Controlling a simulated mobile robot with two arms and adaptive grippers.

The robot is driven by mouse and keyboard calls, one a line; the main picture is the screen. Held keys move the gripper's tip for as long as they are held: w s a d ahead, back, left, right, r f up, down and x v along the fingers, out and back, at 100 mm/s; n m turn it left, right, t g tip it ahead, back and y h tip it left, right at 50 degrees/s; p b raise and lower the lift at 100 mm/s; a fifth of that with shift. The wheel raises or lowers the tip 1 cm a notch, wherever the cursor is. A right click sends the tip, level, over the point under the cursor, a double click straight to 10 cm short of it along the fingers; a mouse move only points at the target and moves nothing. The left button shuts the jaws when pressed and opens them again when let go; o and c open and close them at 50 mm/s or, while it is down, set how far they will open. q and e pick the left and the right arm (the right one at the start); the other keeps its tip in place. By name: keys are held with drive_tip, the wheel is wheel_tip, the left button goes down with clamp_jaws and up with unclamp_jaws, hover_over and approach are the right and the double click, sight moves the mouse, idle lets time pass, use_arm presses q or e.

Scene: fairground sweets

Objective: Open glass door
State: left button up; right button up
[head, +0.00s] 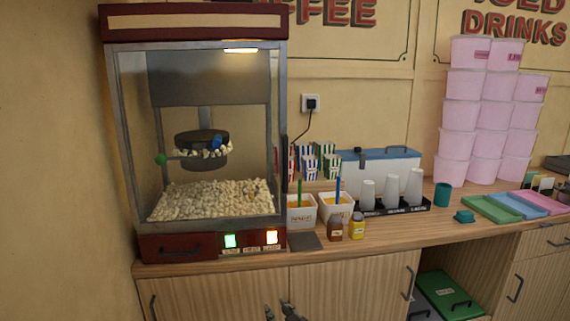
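The popcorn machine (195,22) stands at the left end of the wooden counter, with a dark red top and base. Its glass door (215,120) is the clear grey-framed front, and it looks shut. A dark upright handle (284,172) shows at the door's right edge. Behind the glass are a heap of popcorn and a dark kettle. My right gripper (279,311) shows only in part at the bottom edge, low in front of the cabinet and well below the door. Its two dark fingertips look apart with nothing between them. My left gripper is out of view.
Right of the machine stand white tubs (301,212), small bottles (335,228), striped popcorn boxes (310,162) and a cup rack (395,208). Stacked pink tubs (478,115) and coloured trays (492,208) are further right. A cable hangs from the wall socket (311,104).

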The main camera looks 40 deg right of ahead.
drive_tip(key=w+d+r+t+h, duration=0.1)
drive_tip(key=d+r+t, duration=0.1)
drive_tip(key=r, duration=0.8)
drive_tip(key=w+d+r+t+h, duration=0.1)
drive_tip(key=d+r, duration=0.1)
drive_tip(key=r, duration=0.8)
drive_tip(key=m+t+h+p, duration=0.1)
drive_tip(key=m+t+h, duration=0.1)
drive_tip(key=t, duration=0.2)
approach(287, 168)
drive_tip(key=r, duration=0.1)
drive_tip(key=p+x, duration=0.1)
drive_tip(key=x, duration=0.3)
drive_tip(key=p+x, duration=0.1)
drive_tip(key=x, duration=0.4)
drive_tip(key=shift+w+f+p, duration=0.15)
drive_tip(key=shift+f+p, duration=0.05)
drive_tip(key=shift+p, duration=0.15)
drive_tip(key=shift+w+d+r+y, duration=0.15)
drive_tip(key=shift+w+d+y, duration=0.15)
drive_tip(key=shift+w, duration=0.3)
drive_tip(key=shift+a, duration=0.1)
clamp_jaws()
